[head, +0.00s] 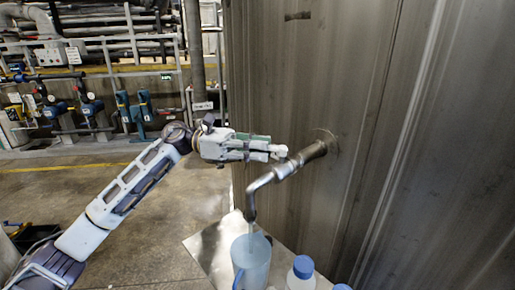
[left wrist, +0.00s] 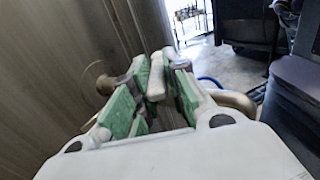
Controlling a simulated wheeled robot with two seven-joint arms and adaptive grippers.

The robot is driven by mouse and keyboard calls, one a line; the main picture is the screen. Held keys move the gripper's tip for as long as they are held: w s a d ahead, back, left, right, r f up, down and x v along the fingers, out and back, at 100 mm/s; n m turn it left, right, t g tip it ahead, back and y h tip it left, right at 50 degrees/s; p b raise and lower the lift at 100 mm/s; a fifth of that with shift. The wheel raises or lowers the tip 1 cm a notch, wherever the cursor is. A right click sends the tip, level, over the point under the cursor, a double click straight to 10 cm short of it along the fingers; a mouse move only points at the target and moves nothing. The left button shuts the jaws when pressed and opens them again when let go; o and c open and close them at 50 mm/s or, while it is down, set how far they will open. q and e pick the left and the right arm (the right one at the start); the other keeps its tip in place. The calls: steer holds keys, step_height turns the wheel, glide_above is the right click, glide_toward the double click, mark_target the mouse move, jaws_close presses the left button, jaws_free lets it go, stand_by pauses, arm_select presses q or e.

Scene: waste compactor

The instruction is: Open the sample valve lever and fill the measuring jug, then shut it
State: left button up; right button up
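The sample valve pipe (head: 290,166) comes out of the metal wall and bends down to a spout (head: 250,205). The spout hangs over the blue translucent measuring jug (head: 251,262), and a thin pale stream seems to run from it into the jug. The fill level is hard to read. My left gripper (head: 275,152) is at the valve body. In the left wrist view its green-padded fingers (left wrist: 158,82) close in on a pale bar, seemingly the valve lever (left wrist: 156,86). My right gripper is not in view.
Two blue-capped bottles (head: 302,268) (head: 341,287) stand to the right of the jug on a metal shelf (head: 212,249). The tall metal wall (head: 300,80) closes off the right side. Open floor lies to the left, with pipework behind.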

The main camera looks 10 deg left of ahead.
arm_select(q)
steer(key=o, duration=0.4)
steer(key=shift+a, duration=0.15)
steer(key=shift+w+a, duration=0.2)
steer(key=shift+a, duration=5.7)
